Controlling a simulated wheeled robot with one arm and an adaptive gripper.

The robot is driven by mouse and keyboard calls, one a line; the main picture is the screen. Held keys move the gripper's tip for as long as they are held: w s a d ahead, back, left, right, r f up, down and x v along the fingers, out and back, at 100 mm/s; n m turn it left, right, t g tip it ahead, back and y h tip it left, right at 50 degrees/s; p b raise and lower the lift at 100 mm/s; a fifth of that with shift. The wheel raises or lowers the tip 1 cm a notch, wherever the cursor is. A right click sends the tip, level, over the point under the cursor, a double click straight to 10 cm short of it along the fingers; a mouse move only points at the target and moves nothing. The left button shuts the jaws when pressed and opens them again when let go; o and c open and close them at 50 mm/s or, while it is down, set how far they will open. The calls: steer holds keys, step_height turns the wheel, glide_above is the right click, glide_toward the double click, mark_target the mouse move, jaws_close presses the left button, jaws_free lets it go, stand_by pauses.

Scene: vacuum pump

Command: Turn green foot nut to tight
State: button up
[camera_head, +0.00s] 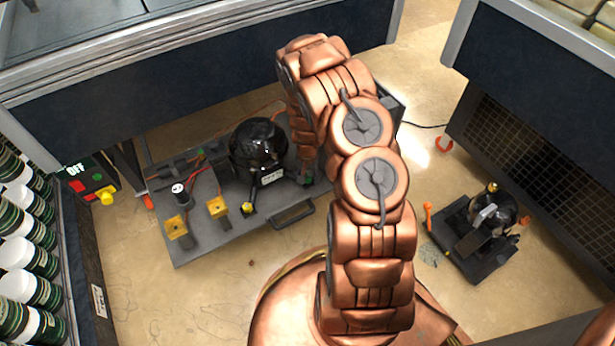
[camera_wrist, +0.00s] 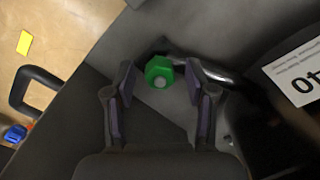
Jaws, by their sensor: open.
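My gripper (camera_wrist: 160,88) is open, with one finger on each side of the nut, and I see gaps between the fingers and the nut. In the head view my arm hides most of the gripper and the nut. The black round pump (camera_head: 258,146) stands on the grey base plate (camera_head: 235,232) to the left of my arm.
A curved metal pipe (camera_wrist: 205,68) runs close to the right of the nut. A plate handle (camera_head: 293,214) sticks out at the front. Brass blocks (camera_head: 177,228) stand on the plate. A smaller black pump unit (camera_head: 478,236) sits on the floor at right. Open floor lies in front.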

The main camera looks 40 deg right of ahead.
jaws_close()
stand_by(0.4)
steer(key=shift+r, duration=0.1)
steer(key=m+p, duration=0.1)
steer(key=m, duration=0.3)
steer(key=shift+m+p, duration=0.35)
steer(key=shift+m, duration=0.05)
steer(key=m, duration=0.6)
steer(key=shift+w, duration=0.1)
stand_by(0.4)
